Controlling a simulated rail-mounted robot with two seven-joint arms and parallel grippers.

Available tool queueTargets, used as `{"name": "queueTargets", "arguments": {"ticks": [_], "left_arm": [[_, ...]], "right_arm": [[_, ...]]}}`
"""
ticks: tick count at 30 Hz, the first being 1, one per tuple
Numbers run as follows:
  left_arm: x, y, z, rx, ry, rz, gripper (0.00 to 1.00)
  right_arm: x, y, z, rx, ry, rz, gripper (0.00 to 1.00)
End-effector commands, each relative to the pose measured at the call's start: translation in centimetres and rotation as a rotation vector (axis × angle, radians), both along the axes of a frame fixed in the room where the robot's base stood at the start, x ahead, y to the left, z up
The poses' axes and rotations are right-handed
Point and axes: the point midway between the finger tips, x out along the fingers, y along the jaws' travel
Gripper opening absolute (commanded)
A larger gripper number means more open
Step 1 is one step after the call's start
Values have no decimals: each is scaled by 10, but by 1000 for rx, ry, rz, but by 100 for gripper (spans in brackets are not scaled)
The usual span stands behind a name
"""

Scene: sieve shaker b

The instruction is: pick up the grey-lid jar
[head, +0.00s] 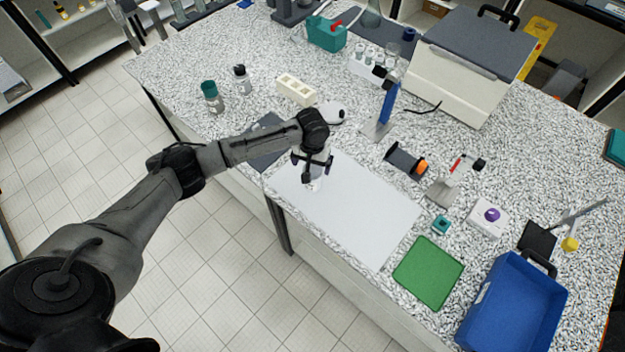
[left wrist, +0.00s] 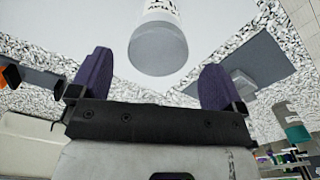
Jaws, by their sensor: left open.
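The grey-lid jar (left wrist: 158,45) shows in the left wrist view with its round grey lid toward the camera and a pale body behind it. In the head view a small pale part of it (head: 316,184) shows just below my left gripper, over the white mat; the rest is hidden. My left gripper (head: 312,168) points down above the jar. Its two purple fingers (left wrist: 156,80) are open, and the lid appears between and beyond the fingertips. I cannot tell whether they touch it. My right gripper is in neither view.
The white mat (head: 368,225) lies along the bench's front edge. A teal-lid jar (head: 212,97) and a dark-lid jar (head: 242,80) stand at the back left. A white block rack (head: 296,90), a blue-handled stand (head: 385,110), a green mat (head: 429,272) and a blue crate (head: 515,305) are around.

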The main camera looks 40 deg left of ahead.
Motion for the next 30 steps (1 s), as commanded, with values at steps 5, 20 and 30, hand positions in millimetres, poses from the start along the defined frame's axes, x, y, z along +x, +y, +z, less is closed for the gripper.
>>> {"name": "queueTargets", "arguments": {"ticks": [5,20,30], "left_arm": [[-1,-2,-21,1,3,1,95],[-2,-3,-50,1,0,-1,95],[-2,-3,-50,1,0,0,68]], "right_arm": [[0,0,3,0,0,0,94],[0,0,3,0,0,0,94],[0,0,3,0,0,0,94]]}}
